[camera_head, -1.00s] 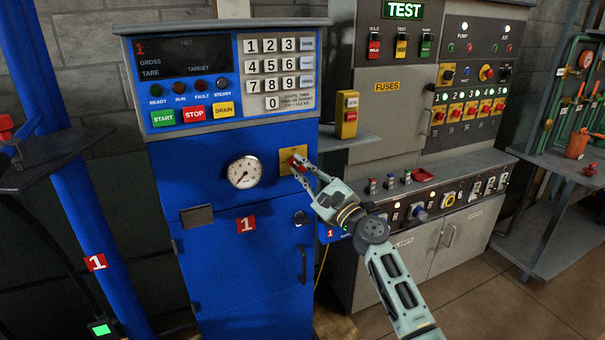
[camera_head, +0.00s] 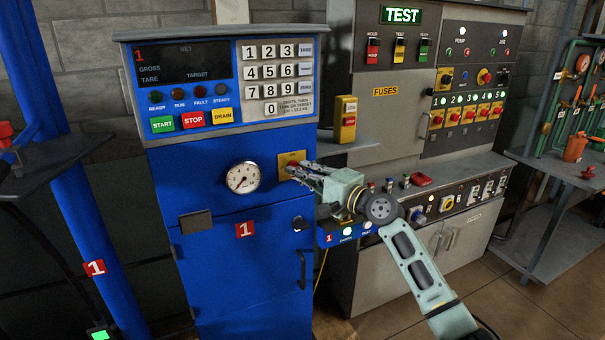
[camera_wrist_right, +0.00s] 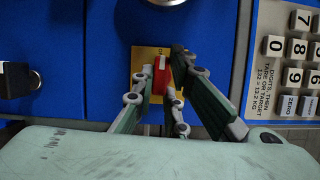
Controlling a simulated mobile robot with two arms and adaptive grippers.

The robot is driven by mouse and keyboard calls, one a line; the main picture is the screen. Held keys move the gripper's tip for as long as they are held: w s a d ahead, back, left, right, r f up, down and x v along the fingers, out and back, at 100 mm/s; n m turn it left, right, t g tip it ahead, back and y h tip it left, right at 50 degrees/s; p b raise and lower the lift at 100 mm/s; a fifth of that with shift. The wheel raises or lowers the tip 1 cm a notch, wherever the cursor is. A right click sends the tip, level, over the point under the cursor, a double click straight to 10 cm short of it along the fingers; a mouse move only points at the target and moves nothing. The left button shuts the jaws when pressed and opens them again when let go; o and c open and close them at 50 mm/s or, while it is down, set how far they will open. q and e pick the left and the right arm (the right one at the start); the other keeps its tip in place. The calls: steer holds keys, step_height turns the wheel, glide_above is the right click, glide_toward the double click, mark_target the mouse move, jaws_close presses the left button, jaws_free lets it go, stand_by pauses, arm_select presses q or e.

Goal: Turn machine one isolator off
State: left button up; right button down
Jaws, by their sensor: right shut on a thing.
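Machine one is the blue cabinet (camera_head: 215,270) with a red "1" label. Its isolator is a red handle (camera_wrist_right: 161,77) on a yellow plate (camera_head: 291,157) on the cabinet front, right of the round gauge. My right gripper (camera_head: 296,169) reaches the plate from the right and hides most of the handle in the head view. In the right wrist view its fingers (camera_wrist_right: 158,92) are shut on the red handle, one on each side. The handle lies along the vertical of that picture. The plate's lettering is mostly hidden or too small to read. My left gripper is not seen.
A keypad panel with start (camera_head: 163,124), stop (camera_head: 193,118) and drain (camera_head: 223,115) buttons is above. A round gauge (camera_head: 243,177) is left of the plate. A yellow button box (camera_head: 345,119) and the grey test bench (camera_head: 385,185) stand to the right.

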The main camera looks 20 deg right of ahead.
steer(key=shift+f+n, duration=0.1)
steer(key=shift+n, duration=0.2)
stand_by(0.4)
steer(key=c, duration=1.8)
jaws_free()
steer(key=shift+o, duration=0.2)
steer(key=shift+s, duration=0.1)
steer(key=v, duration=1.2)
